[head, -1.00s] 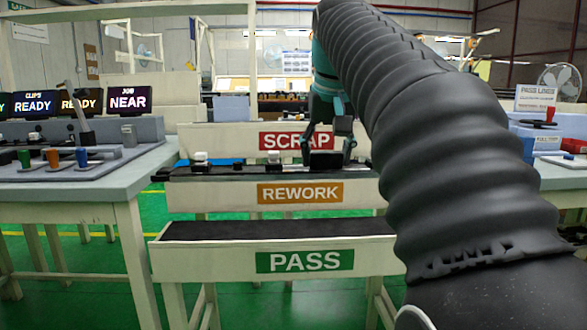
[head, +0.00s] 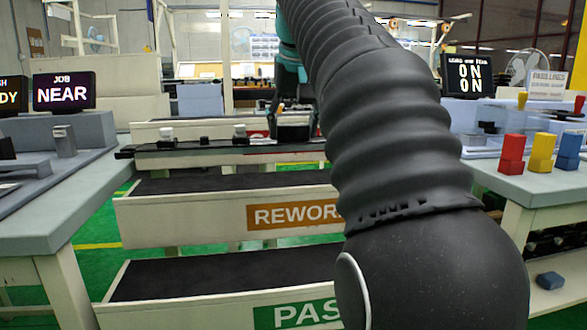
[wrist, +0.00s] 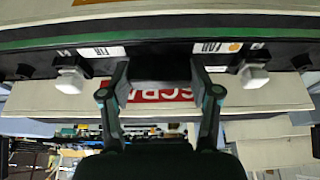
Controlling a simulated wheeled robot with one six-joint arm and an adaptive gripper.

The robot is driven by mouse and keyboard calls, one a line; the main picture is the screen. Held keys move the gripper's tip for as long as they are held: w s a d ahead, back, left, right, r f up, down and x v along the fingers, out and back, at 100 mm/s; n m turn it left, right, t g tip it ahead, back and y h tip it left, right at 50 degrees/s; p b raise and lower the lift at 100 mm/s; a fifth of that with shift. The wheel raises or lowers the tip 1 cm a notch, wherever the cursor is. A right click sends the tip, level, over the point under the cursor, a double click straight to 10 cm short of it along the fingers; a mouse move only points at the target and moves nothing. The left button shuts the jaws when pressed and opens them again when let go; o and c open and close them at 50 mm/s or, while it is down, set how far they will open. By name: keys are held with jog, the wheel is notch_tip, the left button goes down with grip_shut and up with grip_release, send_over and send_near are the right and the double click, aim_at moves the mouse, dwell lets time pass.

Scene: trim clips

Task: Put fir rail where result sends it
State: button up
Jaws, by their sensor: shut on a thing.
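The fir rail (head: 200,147) is a long dark bar with white and black clips. My gripper (head: 293,120) is shut on its middle and holds it level, crosswise. In the wrist view the rail (wrist: 35,62) spans the picture between my gripper's fingers (wrist: 160,70), with white labels that seem to read FIR. Three benches carry signs: PASS (head: 297,313) nearest, REWORK (head: 293,215) behind it, and SCRAP (wrist: 160,91) farther back. In the head view the rail appears between the REWORK bench and the SCRAP bench; its height is unclear. My arm hides the benches' right ends.
A JOB screen (head: 64,91) at left reads NEAR. The right table (head: 530,187) holds red, yellow and blue blocks. A grey table (head: 50,215) stands at left. The PASS and REWORK tops look empty where visible.

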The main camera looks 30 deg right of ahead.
jog(key=w+d+f, duration=0.1)
jog(key=w+f, duration=0.1)
jog(key=w+d+f, duration=0.2)
jog(key=w, duration=0.1)
jog(key=w+d+f, duration=0.1)
jog(key=w+d, duration=0.1)
jog(key=w, duration=0.1)
jog(key=shift+f+b, duration=0.4)
jog(key=shift+w+f+b, duration=0.1)
jog(key=shift+f+b, duration=0.9)
jog(key=shift+f, duration=1.05)
jog(key=shift+f, duration=0.1)
jog(key=o, duration=1.4)
jog(key=p+v, duration=0.4)
jog(key=v, duration=0.8)
